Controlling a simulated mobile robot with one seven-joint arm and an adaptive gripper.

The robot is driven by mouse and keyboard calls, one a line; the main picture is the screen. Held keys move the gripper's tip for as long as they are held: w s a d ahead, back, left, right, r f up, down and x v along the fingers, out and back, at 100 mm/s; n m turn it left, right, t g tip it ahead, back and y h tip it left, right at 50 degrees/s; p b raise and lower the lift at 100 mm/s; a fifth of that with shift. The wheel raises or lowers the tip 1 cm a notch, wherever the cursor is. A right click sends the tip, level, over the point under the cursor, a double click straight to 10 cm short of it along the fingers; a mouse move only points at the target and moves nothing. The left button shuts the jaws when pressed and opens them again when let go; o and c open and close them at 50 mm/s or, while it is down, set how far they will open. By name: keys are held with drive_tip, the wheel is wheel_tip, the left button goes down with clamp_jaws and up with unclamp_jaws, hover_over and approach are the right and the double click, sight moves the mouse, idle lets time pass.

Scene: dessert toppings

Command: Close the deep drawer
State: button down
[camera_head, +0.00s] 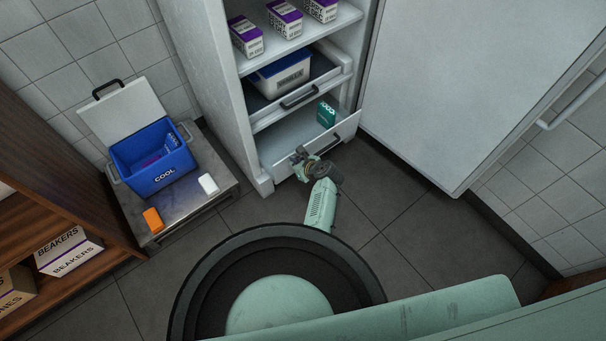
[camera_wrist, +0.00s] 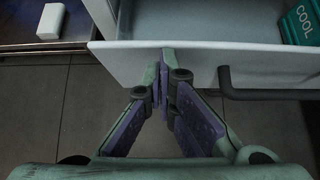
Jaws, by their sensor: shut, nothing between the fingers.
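The deep drawer (camera_head: 287,150) is the lowest white drawer of the open white cabinet, and it stands pulled out. Its white front panel shows in the wrist view (camera_wrist: 200,66), with a dark bar handle (camera_wrist: 270,94) right of my gripper. A teal box marked COOL (camera_head: 326,114) is inside the drawer; part of it shows at the upper right of the wrist view (camera_wrist: 303,22). My gripper (camera_wrist: 166,58) is shut and empty, its fingertips at the drawer's front panel, left of the handle. I cannot tell whether they touch it. In the head view my gripper (camera_head: 303,156) is at the drawer front.
A shallower drawer (camera_head: 317,78) holding a white tub (camera_head: 283,75) is above, with purple-white boxes on the shelf over it. The cabinet door (camera_head: 450,90) is swung open to the right. A blue cooler (camera_head: 150,160) stands on a metal surface at left. The floor in front is clear.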

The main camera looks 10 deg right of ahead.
drive_tip(key=w+a+b, duration=0.2)
drive_tip(key=w+a, duration=0.1)
drive_tip(key=w, duration=0.3)
drive_tip(key=w+a+b, duration=0.2)
drive_tip(key=w+a, duration=0.1)
drive_tip(key=w, duration=0.4)
drive_tip(key=shift+w+a+b, duration=0.15)
drive_tip(key=shift+a+b, duration=0.15)
drive_tip(key=shift+a, duration=0.05)
drive_tip(key=shift+w+r, duration=0.1)
drive_tip(key=shift+r, duration=0.1)
